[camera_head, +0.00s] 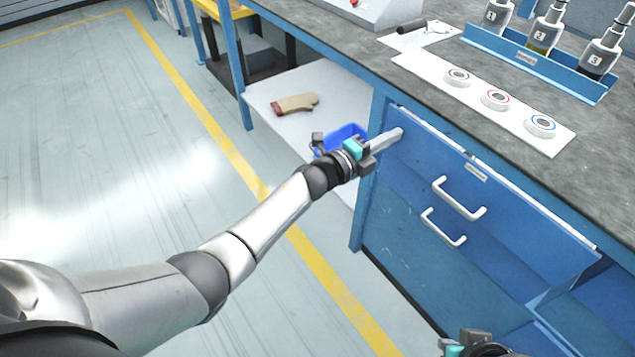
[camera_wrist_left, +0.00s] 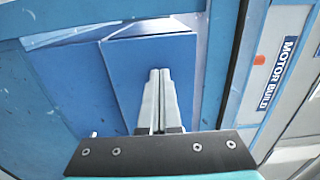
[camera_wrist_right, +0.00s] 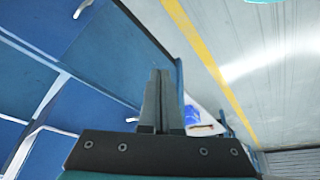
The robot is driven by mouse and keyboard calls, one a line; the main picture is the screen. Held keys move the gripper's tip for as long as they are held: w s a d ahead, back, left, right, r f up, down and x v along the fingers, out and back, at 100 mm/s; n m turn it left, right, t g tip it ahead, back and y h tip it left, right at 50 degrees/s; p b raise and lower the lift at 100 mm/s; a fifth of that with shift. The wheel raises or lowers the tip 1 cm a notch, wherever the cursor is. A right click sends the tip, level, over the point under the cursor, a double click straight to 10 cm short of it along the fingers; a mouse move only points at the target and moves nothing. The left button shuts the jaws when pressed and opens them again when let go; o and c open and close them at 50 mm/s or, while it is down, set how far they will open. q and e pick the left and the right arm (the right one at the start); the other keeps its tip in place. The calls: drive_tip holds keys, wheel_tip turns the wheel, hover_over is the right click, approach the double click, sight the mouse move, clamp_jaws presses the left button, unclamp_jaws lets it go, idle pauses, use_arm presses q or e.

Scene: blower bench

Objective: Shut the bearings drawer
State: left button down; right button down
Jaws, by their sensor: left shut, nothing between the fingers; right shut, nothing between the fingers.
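The blue drawer front (camera_head: 520,215) under the bench top has a small label too small to read, so I cannot confirm it is the bearings drawer. A white edge shows along its top, and its lower right corner stands out from the bench, so it looks partly open. It has a white handle (camera_head: 460,200); a second handle (camera_head: 443,229) sits just below. My left gripper (camera_head: 398,134) is shut and empty at the drawer front's upper left end; contact is unclear. It also shows before a blue panel in the left wrist view (camera_wrist_left: 158,75). My right gripper (camera_wrist_right: 158,75) is shut and empty, low at the bench front.
The floor at left is clear.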

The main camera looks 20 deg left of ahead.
use_arm(q)
drive_tip(key=shift+x, duration=0.95)
use_arm(e)
drive_tip(key=shift+w+d+r, duration=0.2)
drive_tip(key=shift+r, duration=0.6)
use_arm(q)
drive_tip(key=shift+r, duration=0.3)
